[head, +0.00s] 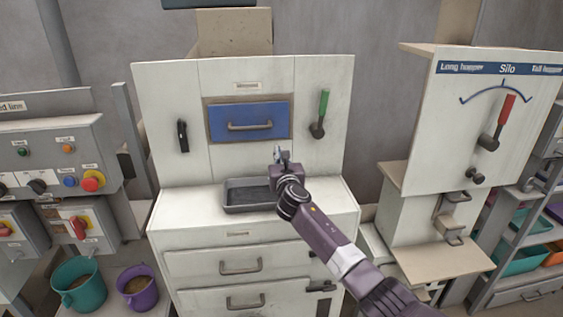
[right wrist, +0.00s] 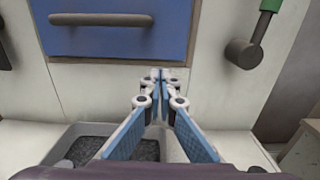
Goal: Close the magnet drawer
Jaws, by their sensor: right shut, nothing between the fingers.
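The blue magnet drawer (head: 250,114) sits in the upper middle of the white cabinet, with a metal bar handle (head: 249,126) across its front. Its front looks close to flush with its frame; a small gap cannot be ruled out. The drawer also shows at the top of the right wrist view (right wrist: 120,38). My right gripper (head: 280,152) is in front of the cabinet, below and right of the handle. Its fingertips (right wrist: 160,75) meet with nothing between them, apart from the drawer front. My left gripper is out of view.
A grey tray (head: 232,208) with dark contents stands on the cabinet ledge. A green-handled lever (head: 320,110) is right of the drawer, a black handle (head: 182,136) left. Lower drawers (head: 190,264) are below. The silo panel (head: 455,120) stands right; buckets (head: 80,298) are lower left.

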